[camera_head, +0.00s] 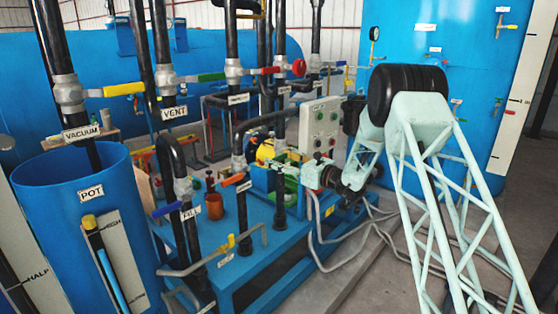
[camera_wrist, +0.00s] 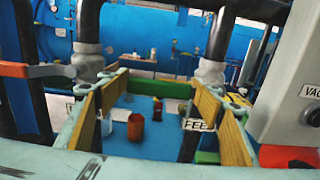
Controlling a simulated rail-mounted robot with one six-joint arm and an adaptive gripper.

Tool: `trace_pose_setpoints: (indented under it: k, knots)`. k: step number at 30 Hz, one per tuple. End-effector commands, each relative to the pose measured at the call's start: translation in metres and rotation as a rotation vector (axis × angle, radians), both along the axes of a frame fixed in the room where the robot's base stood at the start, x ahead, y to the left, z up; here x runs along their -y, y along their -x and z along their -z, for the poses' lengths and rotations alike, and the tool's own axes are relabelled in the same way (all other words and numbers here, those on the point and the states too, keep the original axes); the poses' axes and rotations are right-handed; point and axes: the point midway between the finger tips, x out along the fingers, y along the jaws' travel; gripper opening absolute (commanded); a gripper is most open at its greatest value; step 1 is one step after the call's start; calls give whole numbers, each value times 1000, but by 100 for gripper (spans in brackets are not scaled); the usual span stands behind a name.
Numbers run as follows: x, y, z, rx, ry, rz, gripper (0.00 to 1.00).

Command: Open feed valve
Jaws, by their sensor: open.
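In the wrist view a white label reading "FEE", its end cut off (camera_wrist: 197,125), hangs on a dark pipe with a grey valve body (camera_wrist: 210,72). I cannot make out a handle on that body. An orange lever (camera_wrist: 30,70) extends left from another grey valve body (camera_wrist: 88,62). In the head view an orange lever (camera_head: 231,180) sits by a small label (camera_head: 243,186) too small to read. My gripper (camera_wrist: 160,105) is open and empty, its yellow-padded fingers spread either side of the view. In the head view it is near the pipes, right of the orange lever.
A grey control box (camera_head: 320,125) stands close by my gripper, and also on the right of the wrist view (camera_wrist: 290,80). Valves labelled VACUUM, VENT and FILL stand left. An orange-brown cup (camera_head: 214,206) stands on the blue table (camera_head: 240,270). Grey hoses run along the floor.

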Motion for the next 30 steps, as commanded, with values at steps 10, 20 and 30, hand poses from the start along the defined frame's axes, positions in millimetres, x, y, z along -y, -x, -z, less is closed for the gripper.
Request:
trace_pose_setpoints:
  k: [10,20,30]
  knots:
    - [0,0,0,0,0,0,54]
    - [0,-1,0,-1,-1,1,34]
    - [24,-7,-6,-31,-24,22,34]
